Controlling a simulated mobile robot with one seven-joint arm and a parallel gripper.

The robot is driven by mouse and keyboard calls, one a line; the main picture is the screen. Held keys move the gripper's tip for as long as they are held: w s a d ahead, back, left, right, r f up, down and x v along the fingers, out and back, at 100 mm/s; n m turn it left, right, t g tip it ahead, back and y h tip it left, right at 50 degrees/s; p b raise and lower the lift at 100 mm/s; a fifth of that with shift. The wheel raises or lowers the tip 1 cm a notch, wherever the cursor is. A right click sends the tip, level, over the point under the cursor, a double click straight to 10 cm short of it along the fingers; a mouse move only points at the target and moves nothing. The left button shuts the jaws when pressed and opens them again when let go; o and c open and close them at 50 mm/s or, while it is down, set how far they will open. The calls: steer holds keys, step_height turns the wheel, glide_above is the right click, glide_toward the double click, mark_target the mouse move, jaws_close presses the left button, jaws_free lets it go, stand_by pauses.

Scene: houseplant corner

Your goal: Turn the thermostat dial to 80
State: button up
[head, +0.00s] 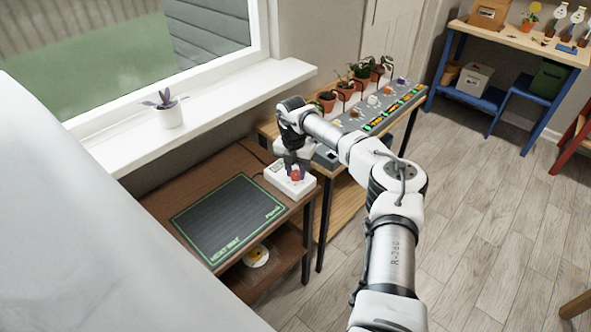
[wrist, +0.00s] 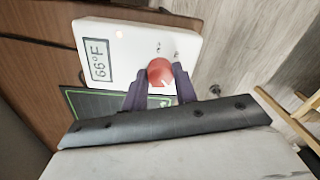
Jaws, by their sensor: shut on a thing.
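The thermostat is a white box (head: 281,180) at the back right corner of the brown table. In the wrist view its white face (wrist: 125,45) carries a display (wrist: 97,60) that appears to read 66°F, turned sideways. Its round red dial (wrist: 160,72) has a white pointer mark and also shows in the head view (head: 295,175). My gripper (wrist: 158,82) reaches down from above, with its dark fingers on either side of the dial and shut on it. The fingers hide parts of the dial's sides.
A dark heat mat (head: 228,216) with a green border lies on the brown table (head: 165,205), left of the thermostat. A bench (head: 350,140) with several potted plants stands behind. A small potted plant (head: 169,116) sits on the windowsill.

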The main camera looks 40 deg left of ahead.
mark_target(294, 172)
steer(key=shift+m, duration=0.3)
steer(key=o, duration=1)
steer(key=r+b, duration=0.1)
steer(key=r, duration=0.3)
steer(key=r+b, duration=0.1)
steer(key=r, duration=0.4)
steer(key=r+b, duration=0.1)
steer(key=r, duration=0.4)
steer(key=shift+a, duration=0.25)
steer(key=shift+f, duration=0.1)
